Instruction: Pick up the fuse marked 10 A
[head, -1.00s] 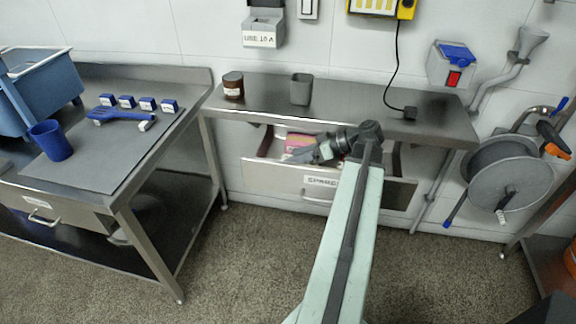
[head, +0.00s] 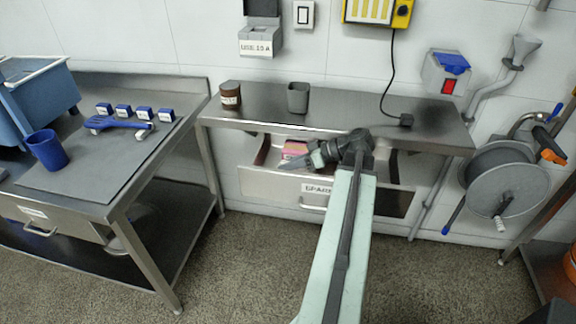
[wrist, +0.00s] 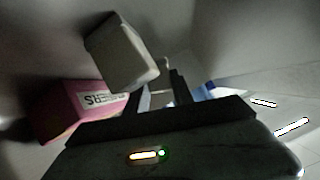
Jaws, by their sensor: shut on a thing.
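My gripper (head: 284,166) reaches into the open drawer (head: 268,187) under the steel wall table. In the wrist view, the fingers (wrist: 158,98) are shut on a small pale thing (wrist: 160,99) between their tips. Its shape and any marking are too dark to read, so I cannot tell whether it is the 10 A fuse. A grey-white block (wrist: 122,56) is beside the left finger. A pink box (wrist: 82,108) with a partly readable label lies to the left. A blurred blue and white thing (wrist: 214,91) shows right of the fingers.
The drawer walls surround my gripper. A brown jar (head: 230,95) and grey cup (head: 298,97) stand on the table above. A grey wall box (head: 260,38) has a label seeming to read "USE 10 A". A left bench (head: 80,185) holds several small blue-and-white blocks. Floor is clear between.

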